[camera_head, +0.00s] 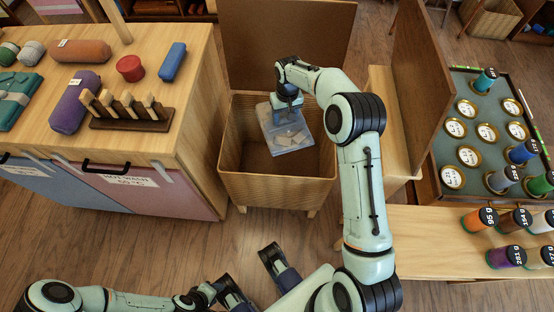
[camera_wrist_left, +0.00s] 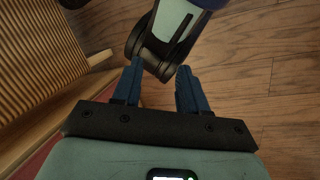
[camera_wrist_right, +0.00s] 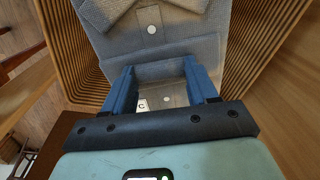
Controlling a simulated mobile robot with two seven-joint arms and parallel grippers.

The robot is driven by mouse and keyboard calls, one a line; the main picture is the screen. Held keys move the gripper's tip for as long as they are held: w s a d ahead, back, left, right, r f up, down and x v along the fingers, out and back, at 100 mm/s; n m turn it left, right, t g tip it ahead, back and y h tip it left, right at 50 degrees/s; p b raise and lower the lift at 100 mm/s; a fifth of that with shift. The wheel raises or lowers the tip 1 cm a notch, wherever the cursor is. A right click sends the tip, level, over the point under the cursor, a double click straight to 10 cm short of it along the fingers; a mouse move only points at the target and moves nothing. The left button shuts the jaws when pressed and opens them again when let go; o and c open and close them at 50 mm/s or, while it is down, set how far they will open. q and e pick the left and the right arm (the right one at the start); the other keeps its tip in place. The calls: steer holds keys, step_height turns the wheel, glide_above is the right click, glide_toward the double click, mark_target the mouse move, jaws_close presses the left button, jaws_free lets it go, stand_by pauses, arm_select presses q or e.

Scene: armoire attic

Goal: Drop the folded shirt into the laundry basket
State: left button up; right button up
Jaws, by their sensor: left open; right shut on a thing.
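A folded blue-grey shirt (camera_head: 287,132) hangs in the open mouth of the wooden laundry basket (camera_head: 275,190) in the head view. My right gripper (camera_head: 286,104) is shut on the shirt's upper edge, above the basket. In the right wrist view the shirt (camera_wrist_right: 165,48) shows a collar, pale buttons and a small tag with a "C", and the slatted basket walls (camera_wrist_right: 262,40) lie around it. My left gripper (camera_head: 255,272) is open and empty, low in front of the basket. Its two fingers (camera_wrist_left: 157,90) stand apart in the left wrist view.
The basket's lid (camera_head: 290,40) stands raised behind it. At left, a wooden counter (camera_head: 190,110) bears rolled cloths and a dark rack (camera_head: 130,122). At right stand an upright brown panel (camera_head: 420,80), a tray of spools (camera_head: 470,180) and a bench with more spools (camera_head: 420,225).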

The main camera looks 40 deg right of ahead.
mark_target(285, 125)
step_height(285, 125, down, 5)
steer(key=b, duration=0.3)
steer(key=shift+f, duration=0.3)
arm_select(q)
steer(key=w+a+f+t+y, duration=0.1)
steer(key=w+a+f, duration=0.1)
steer(key=w+f, duration=0.2)
steer(key=shift+w+a+t, duration=0.3)
steer(key=shift+w, duration=0.2)
arm_select(e)
steer(key=o, duration=1.5)
steer(key=shift+c, duration=0.2)
arm_select(q)
steer(key=shift+g+h, duration=0.4)
steer(key=shift+g, duration=0.3)
steer(key=s+r+p, duration=0.1)
steer(key=s+d+r, duration=0.1)
steer(key=s, duration=0.1)
steer(key=s+d+r+p, duration=0.1)
steer(key=shift+s+r+p, duration=0.2)
steer(key=shift+p, duration=0.15)
arm_select(e)
step_height(285, 125, up, 14)
steer(key=shift+s+d+f, duration=0.1)
steer(key=shift+f, duration=0.15)
